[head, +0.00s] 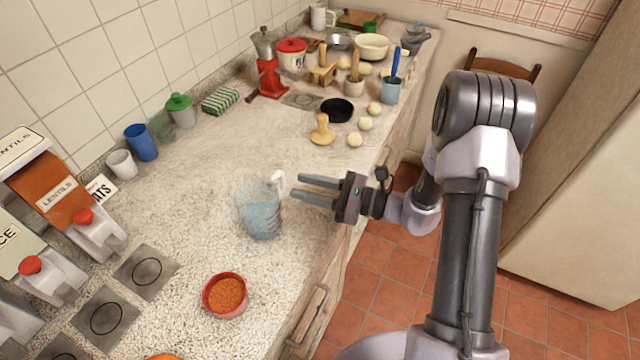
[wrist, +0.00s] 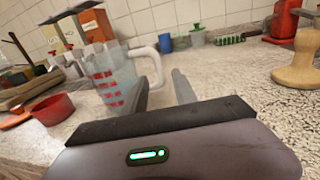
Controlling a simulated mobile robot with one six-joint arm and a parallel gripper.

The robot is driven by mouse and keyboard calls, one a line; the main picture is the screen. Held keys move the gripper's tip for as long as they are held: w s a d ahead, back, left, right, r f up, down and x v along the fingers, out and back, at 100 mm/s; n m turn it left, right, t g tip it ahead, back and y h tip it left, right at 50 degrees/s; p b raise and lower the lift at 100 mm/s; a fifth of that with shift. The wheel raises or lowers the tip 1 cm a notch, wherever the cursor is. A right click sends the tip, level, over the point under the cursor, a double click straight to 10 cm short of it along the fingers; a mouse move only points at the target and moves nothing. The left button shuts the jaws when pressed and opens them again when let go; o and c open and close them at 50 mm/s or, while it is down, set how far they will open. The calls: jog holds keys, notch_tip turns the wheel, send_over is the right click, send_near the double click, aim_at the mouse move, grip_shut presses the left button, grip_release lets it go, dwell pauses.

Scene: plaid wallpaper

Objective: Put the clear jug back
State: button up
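The clear jug (head: 262,216) stands upright on the speckled worktop, bluish and see-through with red markings and a white handle. In the wrist view the jug (wrist: 108,85) is left of centre, its handle turned toward my fingers. My gripper (head: 298,188) is just right of the jug in the head view, fingers apart and pointing at the handle. In the wrist view my gripper (wrist: 162,85) is open, with the handle at or just beyond the left fingertip. I cannot tell whether they touch. Nothing is held.
A red bowl of orange grains (head: 225,295) stands near the front edge. Grey square pads with circles (head: 145,270) lie at left near the lentil dispenser (head: 62,195). A wooden press (head: 322,131), dough balls (head: 355,140) and a black pan (head: 337,109) stand further back. The worktop left of the jug is clear.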

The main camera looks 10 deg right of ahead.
jog(key=p+v, duration=0.1)
jog(key=v, duration=0.4)
jog(key=shift+s+d+r, duration=0.1)
jog(key=shift+s+d, duration=0.05)
jog(key=shift+d, duration=0.25)
jog(key=shift+s+d+r, duration=0.15)
jog(key=shift+s, duration=0.1)
jog(key=s+a+r+n+g+h, duration=0.3)
jog(key=s+a+r+n+g, duration=0.15)
jog(key=s+n, duration=0.2)
jog(key=s+a+r+n+g+h, duration=0.3)
jog(key=s+r+n+g, duration=0.15)
jog(key=s+n, duration=0.2)
jog(key=s+d+r+n+t+h, duration=0.5)
jog(key=s+r+n+t+h, duration=0.1)
jog(key=r+h, duration=0.1)
jog(key=shift+s+d+r+t+h, duration=0.2)
jog(key=shift+s+t+h, duration=0.1)
jog(key=shift+h, duration=0.2)
